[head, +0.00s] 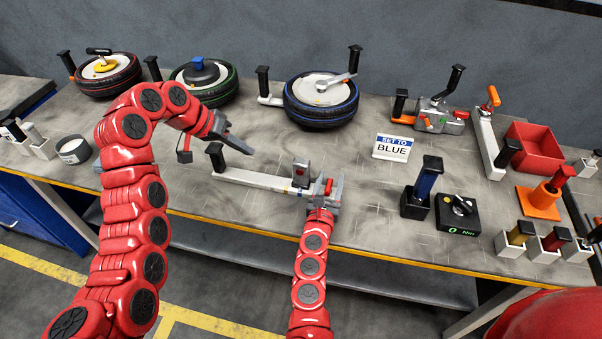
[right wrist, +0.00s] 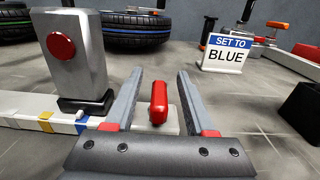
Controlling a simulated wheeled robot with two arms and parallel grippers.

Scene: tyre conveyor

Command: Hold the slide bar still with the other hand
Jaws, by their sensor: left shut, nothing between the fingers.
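The slide bar (head: 258,181) is a long white rail lying on the bench, with a black upright grip (head: 215,156) at its left end. A grey block with a red button (head: 301,173) stands on it near the right end; this block (right wrist: 75,55) fills the left of the right wrist view. My right gripper (head: 326,185) is at the bar's right end. Its fingers are apart, on either side of a small red knob (right wrist: 158,103), with gaps showing. My left gripper (head: 246,147) is shut and empty, above the bench behind the bar, apart from it.
Tyres with red (head: 107,77), green (head: 204,84) and blue (head: 321,101) stripes lie along the back. A "SET TO BLUE" sign (head: 397,147) stands right of the bar. A torque box (head: 457,211) and red bin (head: 535,148) are further right. Bare bench lies between bar and tyres.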

